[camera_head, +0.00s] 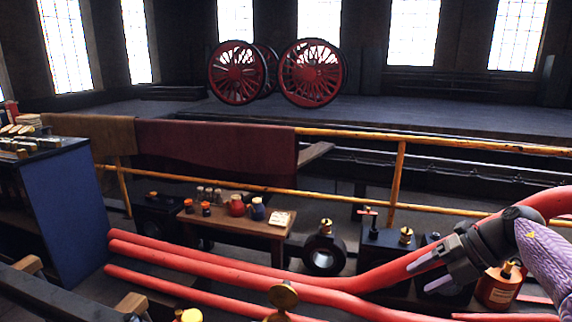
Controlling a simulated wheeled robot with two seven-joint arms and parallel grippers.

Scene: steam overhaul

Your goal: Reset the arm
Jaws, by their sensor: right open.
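My right gripper (419,276) is in the head view at the lower right, on an arm that comes in from the right edge. Its two fingers point left and stand apart, with nothing between them. In the picture it lies over a thick red pipe and in front of dark boxes; whether it touches them I cannot tell. My left gripper is not in view.
Several red pipes (190,255) cross the foreground. An orange can (497,290) stands close to my right gripper. A small wooden table (262,227) holds jars. A yellow railing (397,175) runs behind. A blue cabinet (65,210) stands left.

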